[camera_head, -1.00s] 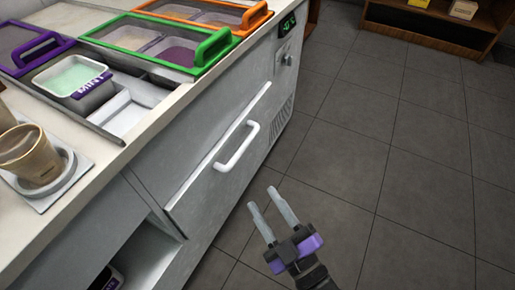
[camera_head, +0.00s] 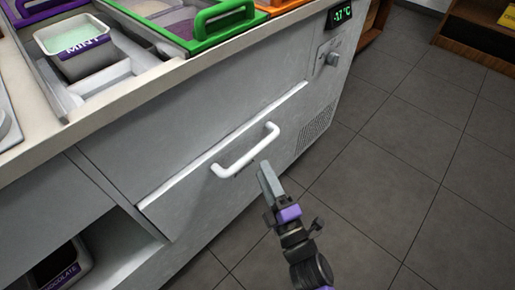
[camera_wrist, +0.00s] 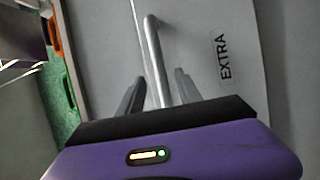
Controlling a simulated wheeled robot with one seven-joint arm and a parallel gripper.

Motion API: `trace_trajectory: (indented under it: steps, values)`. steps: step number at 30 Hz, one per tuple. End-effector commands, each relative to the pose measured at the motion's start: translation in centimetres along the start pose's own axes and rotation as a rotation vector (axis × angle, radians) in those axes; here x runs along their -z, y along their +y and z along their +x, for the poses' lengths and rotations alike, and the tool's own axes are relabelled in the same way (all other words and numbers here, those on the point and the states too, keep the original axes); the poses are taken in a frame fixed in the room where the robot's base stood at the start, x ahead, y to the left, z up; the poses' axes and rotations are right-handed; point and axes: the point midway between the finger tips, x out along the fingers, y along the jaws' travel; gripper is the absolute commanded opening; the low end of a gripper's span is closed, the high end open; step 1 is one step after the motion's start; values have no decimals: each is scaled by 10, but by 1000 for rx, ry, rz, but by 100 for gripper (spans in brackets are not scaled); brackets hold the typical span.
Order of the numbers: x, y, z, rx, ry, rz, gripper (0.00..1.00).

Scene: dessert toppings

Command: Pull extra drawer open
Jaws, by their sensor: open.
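The extra drawer (camera_head: 190,197) is a grey front panel low in the counter, with a white bar handle (camera_head: 247,152). It looks shut. In the wrist view the panel (camera_wrist: 238,92) carries the word EXTRA, and the handle (camera_wrist: 153,52) runs down between my fingers. My gripper (camera_head: 268,180) is just in front of the handle's right part in the head view. In the wrist view my gripper (camera_wrist: 158,90) is open, with one finger on each side of the bar. I cannot tell whether either finger touches it.
The counter top holds a mint tub (camera_head: 80,48) and green-framed lid (camera_head: 215,28). An open shelf (camera_head: 115,245) with a chocolate tub (camera_head: 62,268) is at lower left. A temperature display (camera_head: 340,14) is at upper right. The tiled floor (camera_head: 400,150) to the right is clear.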

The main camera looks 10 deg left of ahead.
Motion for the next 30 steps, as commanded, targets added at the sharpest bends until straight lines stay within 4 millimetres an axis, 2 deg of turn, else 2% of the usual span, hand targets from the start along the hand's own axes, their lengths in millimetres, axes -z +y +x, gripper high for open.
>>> trace_trajectory:
  steps: [15, 20, 27, 30]
  values:
    - [0, 1, 68, -2, 1, 0, 41]
    - [0, 0, 75, -1, 0, -1, 41]
    - [0, 0, 76, -1, 0, 0, 41]
    - [0, 0, 75, -1, 0, 0, 22]
